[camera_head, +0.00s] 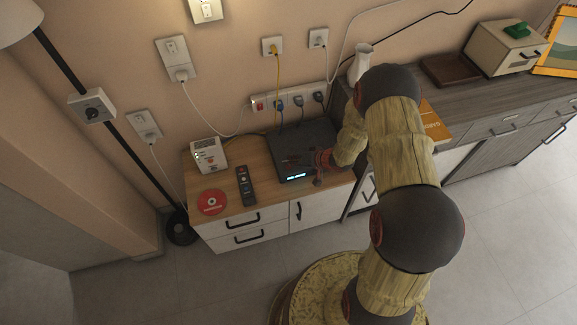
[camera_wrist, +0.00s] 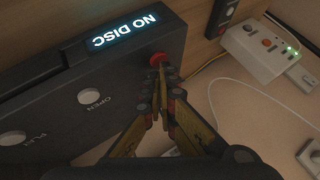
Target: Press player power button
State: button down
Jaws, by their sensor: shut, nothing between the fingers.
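The player (camera_head: 306,140) is a dark flat box on the wooden top of a low cabinet in the head view. Its lit display (camera_wrist: 125,31) reads "NO DISC" in the wrist view. A red round button (camera_wrist: 158,59) sits near the display on the player's face. Light buttons labelled OPEN (camera_wrist: 92,96) and PLAY (camera_wrist: 13,138) lie further left. My gripper (camera_wrist: 160,70) is shut and empty, with its fingertips right at the red button and covering part of it. I cannot tell whether they touch it.
A remote (camera_head: 246,186), a red disc (camera_head: 212,202) and a white device (camera_head: 208,155) with a green light stand left of the player. Cables and a power strip (camera_head: 290,104) run behind it. A white vase (camera_head: 360,62) stands behind my arm.

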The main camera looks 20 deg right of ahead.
dwell(0.4)
jog(key=shift+r+p, duration=0.5)
jog(key=shift+p, duration=0.35)
notch_tip(320, 180, up, 6)
jog(key=p, duration=0.6)
jog(key=shift+p, duration=0.3)
dwell(0.8)
